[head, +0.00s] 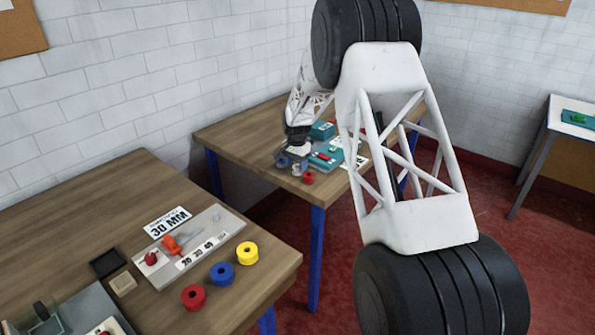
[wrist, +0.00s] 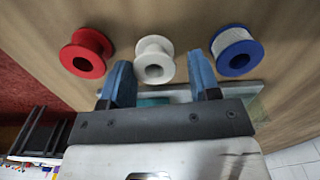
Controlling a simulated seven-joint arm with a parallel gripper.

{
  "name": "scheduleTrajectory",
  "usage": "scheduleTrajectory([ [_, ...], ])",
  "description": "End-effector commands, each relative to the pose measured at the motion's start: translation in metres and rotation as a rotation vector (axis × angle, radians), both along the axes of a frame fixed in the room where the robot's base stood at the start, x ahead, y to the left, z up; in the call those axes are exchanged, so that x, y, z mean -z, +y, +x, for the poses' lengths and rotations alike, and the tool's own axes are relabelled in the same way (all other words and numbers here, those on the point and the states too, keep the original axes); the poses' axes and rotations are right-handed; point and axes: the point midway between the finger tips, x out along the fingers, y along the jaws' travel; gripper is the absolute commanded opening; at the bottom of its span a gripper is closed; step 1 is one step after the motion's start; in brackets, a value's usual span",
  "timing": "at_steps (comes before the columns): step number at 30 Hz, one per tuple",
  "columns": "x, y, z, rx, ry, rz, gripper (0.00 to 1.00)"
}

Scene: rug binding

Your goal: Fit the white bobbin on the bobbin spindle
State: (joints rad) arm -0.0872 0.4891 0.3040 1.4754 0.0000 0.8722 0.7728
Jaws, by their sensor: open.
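The white bobbin (wrist: 154,56) stands in the middle of the wrist view, its hollow end facing the camera. My gripper (wrist: 159,62) is open, with one blue finger on either side of the white bobbin and a gap to each. I cannot tell whether the fingertips reach fully around it. In the head view my gripper (head: 298,148) is low over the far table, and the white bobbin (head: 297,168) is a small pale shape just below it. I cannot make out the bobbin spindle in either view.
A red bobbin (wrist: 86,52) stands left of the white one, and a blue bobbin (wrist: 236,50) stands right, close to the fingers. A teal machine (head: 327,158) and a teal box (head: 322,130) sit on the far table (head: 235,130). The near table (head: 60,215) holds coloured rings.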

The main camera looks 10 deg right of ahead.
Motion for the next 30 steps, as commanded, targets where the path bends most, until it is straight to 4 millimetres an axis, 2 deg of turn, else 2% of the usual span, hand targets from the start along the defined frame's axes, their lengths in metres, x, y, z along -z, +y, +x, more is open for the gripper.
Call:
scheduleTrajectory([
  [6,0.016,0.0,0.0,0.0,0.001,0.0,0.57],
  [23,0.016,0.0,0.0,0.0,0.001,0.0,0.57],
  [30,0.016,0.0,0.0,0.0,0.001,0.0,0.2],
])
